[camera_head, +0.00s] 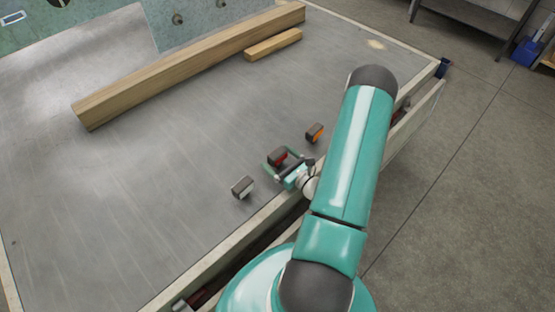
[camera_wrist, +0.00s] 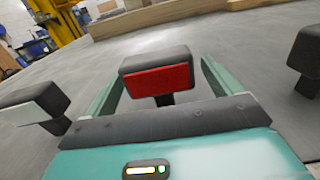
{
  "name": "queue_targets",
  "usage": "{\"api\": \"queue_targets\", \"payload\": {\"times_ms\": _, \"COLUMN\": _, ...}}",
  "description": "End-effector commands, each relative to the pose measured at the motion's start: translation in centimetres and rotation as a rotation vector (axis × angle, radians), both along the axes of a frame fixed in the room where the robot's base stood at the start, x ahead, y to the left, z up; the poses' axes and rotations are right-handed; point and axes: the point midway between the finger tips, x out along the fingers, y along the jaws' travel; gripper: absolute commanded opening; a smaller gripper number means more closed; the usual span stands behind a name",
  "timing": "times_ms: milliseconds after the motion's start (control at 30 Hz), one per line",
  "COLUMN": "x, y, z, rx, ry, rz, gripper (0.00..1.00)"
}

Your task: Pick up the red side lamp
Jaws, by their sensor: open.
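The red side lamp (camera_head: 277,156) is a small dark block with a red face, on the grey trailer bed. In the wrist view the red lamp (camera_wrist: 157,80) stands upright on a short dark stem. My gripper (camera_head: 280,161) is open, low over the bed, with a finger on each side of the red lamp. In the wrist view the teal fingers of my gripper (camera_wrist: 158,90) show at the lamp's left and right, with gaps between. The lamp's far side is hidden in the wrist view.
A white-faced lamp (camera_head: 242,187) stands to the left and an orange-faced lamp (camera_head: 315,132) to the right, both close to my gripper. A long wooden beam (camera_head: 190,65) and a short wooden block (camera_head: 273,45) lie farther back. The bed's left part is clear.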

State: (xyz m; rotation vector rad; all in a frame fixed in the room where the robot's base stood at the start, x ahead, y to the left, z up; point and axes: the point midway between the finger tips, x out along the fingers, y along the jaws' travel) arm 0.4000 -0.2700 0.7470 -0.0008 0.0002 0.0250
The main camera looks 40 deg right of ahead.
Motion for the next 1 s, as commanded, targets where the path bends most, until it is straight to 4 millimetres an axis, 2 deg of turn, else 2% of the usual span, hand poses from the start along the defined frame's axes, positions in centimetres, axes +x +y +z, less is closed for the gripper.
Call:
{"api": "queue_targets", "payload": {"times_ms": 133, "x": 1.8, "y": 0.0, "z": 0.0, "rx": 0.0, "ry": 0.0, "rz": 0.0, "gripper": 0.91}}
{"api": "queue_targets", "payload": {"times_ms": 367, "x": 2.0, "y": 0.0, "z": 0.0, "rx": 0.0, "ry": 0.001, "rz": -0.001, "gripper": 0.91}}
{"api": "queue_targets", "payload": {"times_ms": 400, "x": 2.0, "y": 0.0, "z": 0.0, "rx": 0.0, "ry": 0.001, "rz": -0.001, "gripper": 0.89}}
{"api": "queue_targets", "payload": {"times_ms": 600, "x": 2.0, "y": 0.0, "z": 0.0, "rx": 0.0, "ry": 0.0, "rz": -0.001, "gripper": 0.5}}
{"api": "queue_targets", "payload": {"times_ms": 700, "x": 2.0, "y": 0.0, "z": 0.0, "rx": 0.0, "ry": 0.0, "rz": -0.001, "gripper": 0.34}}
{"api": "queue_targets", "payload": {"times_ms": 1000, "x": 2.0, "y": 0.0, "z": 0.2, "rx": -0.001, "ry": -0.001, "rz": 0.0, "gripper": 0.34}}
